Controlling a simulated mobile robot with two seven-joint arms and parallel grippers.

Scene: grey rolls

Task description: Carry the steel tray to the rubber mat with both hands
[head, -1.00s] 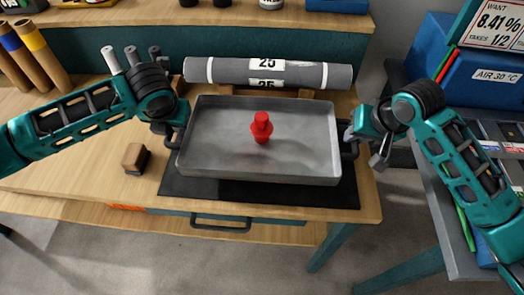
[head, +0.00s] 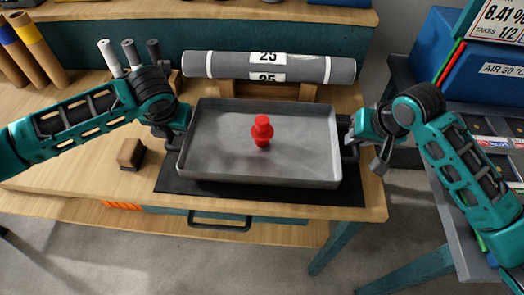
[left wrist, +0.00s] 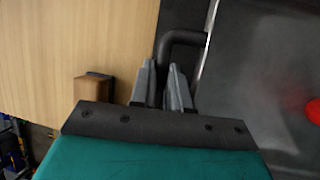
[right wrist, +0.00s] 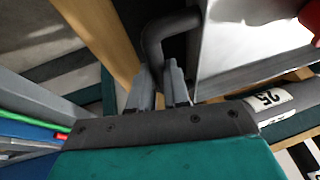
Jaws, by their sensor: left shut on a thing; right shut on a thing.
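The steel tray (head: 220,150) is grey and shallow, with a dark handle at each short end. It looks level above the black rubber mat (head: 330,195), which shows around its front and sides; I cannot tell whether they touch. A red knobbed piece (head: 262,131) stands upright in the tray. My left gripper (head: 178,138) is shut on the left handle, seen between the fingers in the left wrist view (left wrist: 164,82). My right gripper (head: 352,142) is shut on the right handle, seen in the right wrist view (right wrist: 160,82).
A grey roll (head: 300,69) marked 25 lies on wooden supports behind the tray. A wooden block (head: 131,153) stands left of the mat. Brown rolls (head: 38,45) are at the far left. A blue box (head: 480,85) stands on a side table at right.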

